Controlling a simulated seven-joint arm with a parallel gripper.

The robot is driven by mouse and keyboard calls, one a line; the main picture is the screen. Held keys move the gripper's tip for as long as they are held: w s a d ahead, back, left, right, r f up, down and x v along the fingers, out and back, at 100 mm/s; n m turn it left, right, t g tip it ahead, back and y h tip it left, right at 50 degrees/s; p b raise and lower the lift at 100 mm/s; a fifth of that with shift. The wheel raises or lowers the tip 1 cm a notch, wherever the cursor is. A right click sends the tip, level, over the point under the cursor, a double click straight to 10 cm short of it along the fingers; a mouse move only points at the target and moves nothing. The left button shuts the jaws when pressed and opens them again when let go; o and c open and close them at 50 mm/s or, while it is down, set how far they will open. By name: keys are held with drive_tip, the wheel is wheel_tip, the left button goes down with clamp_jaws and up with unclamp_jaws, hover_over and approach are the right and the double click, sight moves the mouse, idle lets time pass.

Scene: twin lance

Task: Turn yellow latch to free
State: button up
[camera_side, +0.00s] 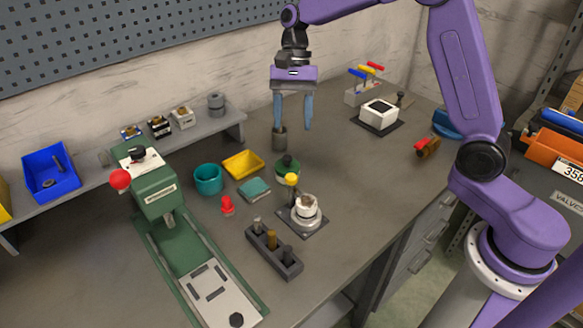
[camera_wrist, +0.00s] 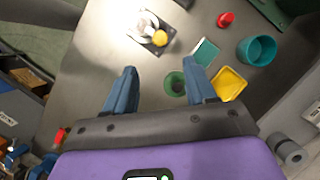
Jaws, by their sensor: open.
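The yellow latch knob (camera_side: 292,179) stands on a small fixture with a metal and white round body (camera_side: 306,207) on a dark square plate (camera_side: 313,224). In the wrist view the yellow knob (camera_wrist: 160,38) shows near the top, beside the white round body (camera_wrist: 146,24). My gripper (camera_side: 293,126) is open and empty, pointing down, high above the bench and behind the fixture. Its two blue fingers (camera_wrist: 159,70) are spread apart in the wrist view, and the fixture lies beyond the fingertips. Whether the latch is locked or free I cannot tell.
A green round item with a dark knob (camera_side: 288,170) stands just behind the fixture. A teal cup (camera_side: 208,181), yellow tray (camera_side: 243,164) and red piece (camera_side: 227,206) are to its left. A dark peg block (camera_side: 274,254) is in front. The bench right of the fixture is clear.

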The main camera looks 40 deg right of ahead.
sight(291, 176)
drive_tip(key=x, duration=1.1)
drive_tip(key=shift+s+a+f, duration=0.1)
drive_tip(key=shift+s+f, duration=0.05)
drive_tip(key=shift+f, duration=0.2)
drive_tip(key=c, duration=1)
drive_tip(key=shift+c, duration=0.2)
